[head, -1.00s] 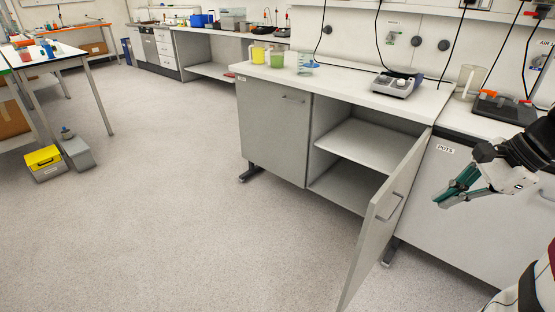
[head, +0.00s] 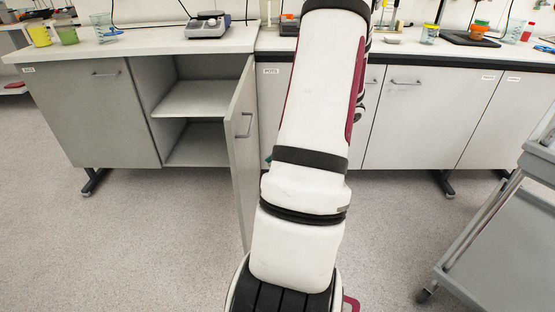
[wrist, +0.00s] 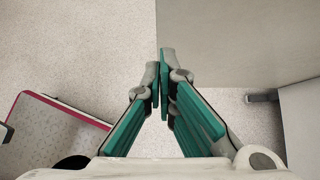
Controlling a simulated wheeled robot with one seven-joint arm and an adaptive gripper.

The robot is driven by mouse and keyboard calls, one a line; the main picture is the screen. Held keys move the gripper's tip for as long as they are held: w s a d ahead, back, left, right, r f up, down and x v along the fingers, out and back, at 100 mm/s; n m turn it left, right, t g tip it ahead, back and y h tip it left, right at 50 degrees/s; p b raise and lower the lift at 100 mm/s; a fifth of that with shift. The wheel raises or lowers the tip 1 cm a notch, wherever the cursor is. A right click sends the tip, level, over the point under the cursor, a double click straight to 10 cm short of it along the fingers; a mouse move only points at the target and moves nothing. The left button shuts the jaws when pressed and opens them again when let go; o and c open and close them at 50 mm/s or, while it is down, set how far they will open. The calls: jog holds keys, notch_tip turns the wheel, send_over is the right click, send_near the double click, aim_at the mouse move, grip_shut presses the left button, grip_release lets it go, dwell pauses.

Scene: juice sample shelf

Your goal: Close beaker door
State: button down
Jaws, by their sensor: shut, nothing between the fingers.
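The beaker door (head: 243,140) is a light grey cabinet door with a bar handle (head: 245,125). It stands wide open, swung out from the cabinet, with two shelves showing inside. In the wrist view a flat grey panel (wrist: 240,40), which looks like this door, fills the upper right. My gripper (wrist: 161,75) is shut and empty, with green fingers pressed together at the panel's left edge. I cannot tell whether they touch it. In the head view my arm hides most of the gripper; only a bit of green shows just right of the door.
The cabinet's left door (head: 90,110) is shut. A grey balance (head: 208,25) and a beaker (head: 106,27) stand on the counter above. White cabinet fronts (head: 420,115) run to the right. A grey cart (head: 500,240) stands at the right. Floor left of the door is clear.

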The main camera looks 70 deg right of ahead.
aim_at(238, 179)
jog(key=w+a+f, duration=0.1)
jog(key=w, duration=0.1)
jog(key=w+f+b, duration=0.1)
jog(key=w, duration=0.1)
jog(key=w+a+f+b, duration=0.1)
jog(key=w, duration=0.2)
jog(key=shift+a+f, duration=0.35)
jog(key=shift+w, duration=0.1)
